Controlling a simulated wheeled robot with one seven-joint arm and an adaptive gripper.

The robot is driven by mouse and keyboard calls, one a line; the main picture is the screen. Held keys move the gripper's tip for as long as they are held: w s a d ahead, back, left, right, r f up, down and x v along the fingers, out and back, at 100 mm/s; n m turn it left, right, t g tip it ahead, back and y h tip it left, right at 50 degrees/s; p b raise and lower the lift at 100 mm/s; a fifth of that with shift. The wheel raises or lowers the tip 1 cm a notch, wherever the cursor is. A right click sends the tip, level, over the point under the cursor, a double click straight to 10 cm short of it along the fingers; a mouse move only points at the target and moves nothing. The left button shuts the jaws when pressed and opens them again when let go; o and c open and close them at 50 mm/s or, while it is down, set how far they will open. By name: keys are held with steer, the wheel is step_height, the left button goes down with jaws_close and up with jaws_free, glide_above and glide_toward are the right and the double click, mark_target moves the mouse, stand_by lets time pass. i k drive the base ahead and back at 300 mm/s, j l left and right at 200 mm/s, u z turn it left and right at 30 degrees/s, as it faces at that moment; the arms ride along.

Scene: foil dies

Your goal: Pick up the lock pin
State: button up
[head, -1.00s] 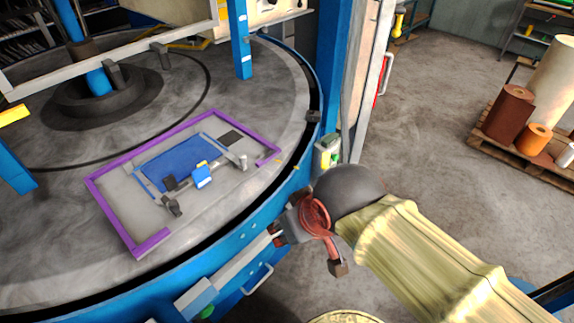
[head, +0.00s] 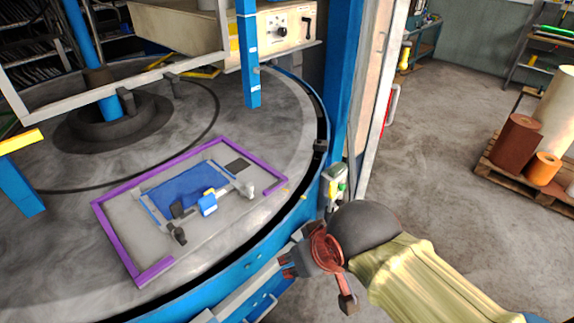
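A grey plate with a purple border (head: 117,246) lies on the round grey table. On it is a blue panel (head: 182,190) with a bar and small fittings. These include a blue block (head: 208,204), a grey round-ended fitting (head: 247,190) and a dark fitting (head: 177,234). I cannot tell which small part is the lock pin. My gripper (head: 286,267) is at the table's front right rim, apart from the plate and to its lower right. Its dark fingers are small and partly hidden by the wrist, so its opening is unclear.
A blue column and a green-and-white switch box (head: 334,186) stand right of the table. Rolls on a pallet (head: 528,180) are at far right. The floor between is clear.

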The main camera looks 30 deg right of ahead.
mark_target(332, 185)
steer(key=k+l+z, duration=0.25)
steer(key=l, duration=0.55)
steer(key=l+z, duration=0.2)
steer(key=l, duration=0.6)
steer(key=i, duration=0.05)
